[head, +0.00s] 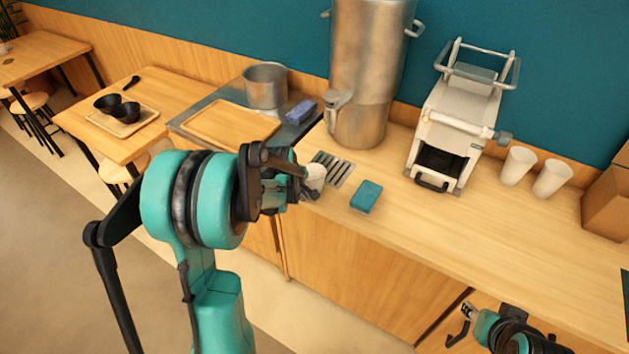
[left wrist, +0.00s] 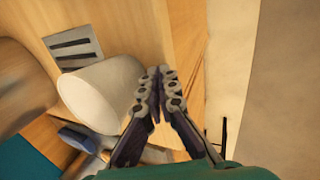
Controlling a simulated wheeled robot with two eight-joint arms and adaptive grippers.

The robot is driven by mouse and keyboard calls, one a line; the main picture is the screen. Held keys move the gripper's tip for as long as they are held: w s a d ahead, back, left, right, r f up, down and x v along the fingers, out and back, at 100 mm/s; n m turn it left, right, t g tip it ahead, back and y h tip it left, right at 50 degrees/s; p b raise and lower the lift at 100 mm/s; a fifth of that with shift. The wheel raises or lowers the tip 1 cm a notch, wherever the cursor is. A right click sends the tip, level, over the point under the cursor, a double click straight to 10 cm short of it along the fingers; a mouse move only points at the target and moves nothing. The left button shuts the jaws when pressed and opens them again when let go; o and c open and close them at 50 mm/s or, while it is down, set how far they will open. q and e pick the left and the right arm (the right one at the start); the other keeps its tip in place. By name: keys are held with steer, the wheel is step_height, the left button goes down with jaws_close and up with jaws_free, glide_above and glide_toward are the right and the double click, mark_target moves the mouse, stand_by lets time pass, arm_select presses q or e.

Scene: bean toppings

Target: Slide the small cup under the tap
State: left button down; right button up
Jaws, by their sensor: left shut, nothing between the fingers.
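The small white cup (head: 316,175) stands on the counter at the near left edge of the slotted drip grate (head: 341,173). The tap (head: 337,99) sticks out from the tall metal urn (head: 362,70) behind it. My left gripper (head: 308,188) is shut and empty, close beside the cup and partly covering it. In the left wrist view, the shut fingertips (left wrist: 161,73) are just right of the cup (left wrist: 100,95), and the grate (left wrist: 75,46) lies beyond it; I cannot tell whether they touch the cup. My right gripper (head: 461,325) is open and empty below the counter's front edge.
A teal sponge (head: 366,196) lies right of the grate. A white machine (head: 456,120), two white cups (head: 517,165) (head: 552,178) and a cardboard box (head: 608,200) stand further right. A wooden tray (head: 232,135) and a pot (head: 266,86) are on the left. The front right counter is clear.

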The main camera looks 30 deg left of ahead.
mark_target(316, 179)
stand_by(0.6)
arm_select(q)
steer(key=shift+w+d, duration=0.15)
steer(key=shift+w, duration=2.6)
steer(key=shift+w+d, duration=0.15)
steer(key=shift+w, duration=2.55)
steer(key=shift+s+a, duration=0.1)
steer(key=shift+s, duration=1.45)
step_height(316, 179, up, 10)
steer(key=p, duration=0.6)
